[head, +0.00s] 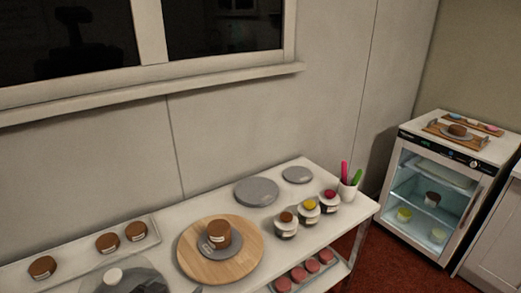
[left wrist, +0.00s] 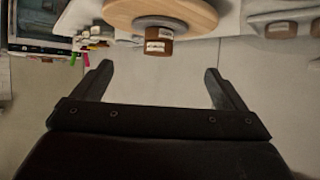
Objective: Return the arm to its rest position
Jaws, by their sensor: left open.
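My left gripper shows in the left wrist view (left wrist: 158,72) with its two dark fingers spread wide and nothing between them. In the head view only small dark parts of it seem to show at the bottom edge. Beyond the fingers in the left wrist view, a brown cake with a pale label (left wrist: 158,46) and a round wooden turntable (left wrist: 185,12) appear upside down, apart from the fingers. In the head view the same cake (head: 220,236) sits on a grey plate on the turntable (head: 196,270). My right gripper is in neither view.
A clear dome with a white knob (head: 113,274) stands left of the turntable. A tray (head: 75,248) holds brown cakes. Grey discs (head: 257,191), small topped jars (head: 309,211) and a utensil cup (head: 347,193) stand to the right. A glass-door fridge (head: 440,190) stands farther right.

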